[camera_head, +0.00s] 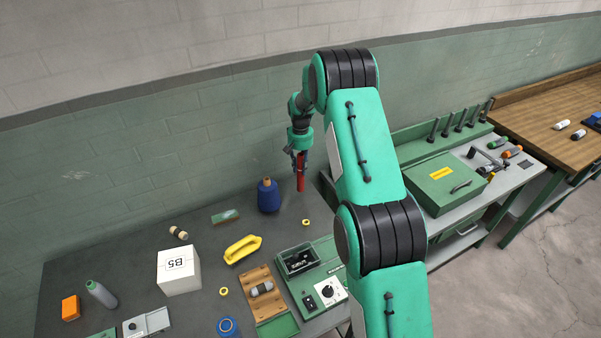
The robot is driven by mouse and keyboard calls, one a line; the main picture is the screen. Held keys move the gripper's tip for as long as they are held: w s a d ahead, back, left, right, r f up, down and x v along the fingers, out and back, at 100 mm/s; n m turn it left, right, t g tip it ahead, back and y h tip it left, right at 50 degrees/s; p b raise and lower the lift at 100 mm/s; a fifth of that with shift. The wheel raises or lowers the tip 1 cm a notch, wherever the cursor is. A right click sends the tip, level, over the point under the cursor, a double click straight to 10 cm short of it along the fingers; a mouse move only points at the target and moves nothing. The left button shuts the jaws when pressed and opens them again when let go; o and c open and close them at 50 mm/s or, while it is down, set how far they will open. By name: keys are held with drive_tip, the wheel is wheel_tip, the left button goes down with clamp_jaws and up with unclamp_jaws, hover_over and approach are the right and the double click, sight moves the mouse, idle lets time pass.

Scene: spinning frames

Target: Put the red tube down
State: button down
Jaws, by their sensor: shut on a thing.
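The red tube (300,180) hangs upright below my gripper (299,158). My gripper is shut on the tube's upper part. The tube's lower end appears to be above the back right part of the dark table (140,246), to the right of a blue spool. I cannot tell exactly how far the tube's lower end is from the table top.
The blue spool (268,197) stands left of the tube, with a small yellow ring (306,222) in front. A green machine (305,268), a yellow handle-shaped piece (243,249) and a white B5 box (178,271) stand nearer. A green case (440,187) is on the right bench.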

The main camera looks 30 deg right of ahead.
sight(300, 154)
drive_tip(key=shift+w, duration=0.1)
idle(0.3)
drive_tip(key=shift+f, duration=1.85)
drive_tip(key=c, duration=1.5)
unclamp_jaws()
drive_tip(key=shift+o, duration=0.2)
wheel_tip(300, 154, up, 12)
drive_tip(key=shift+r, duration=0.15)
